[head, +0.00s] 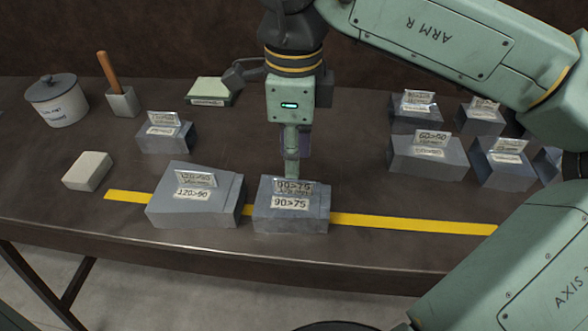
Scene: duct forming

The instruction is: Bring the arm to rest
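My gripper (297,165) points straight down over the dark table (225,120), just behind the grey block labelled 90>75 (290,222) as seen from the head. Its fingers appear edge-on and overlap, and their tips end close to that block's back top edge. I cannot tell whether they touch it or how wide they are apart. The block sits upright on the yellow strip, with a small tag standing on top. My arm reaches in from the right.
A grey block labelled 120>90 (195,208) stands left of the 90>75 block on the yellow strip (410,223). Several tagged blocks (428,156) stand at right. A lidded pot (57,103), wooden-handled tool (110,72), pale block (87,171) and green-topped pad (210,90) lie left.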

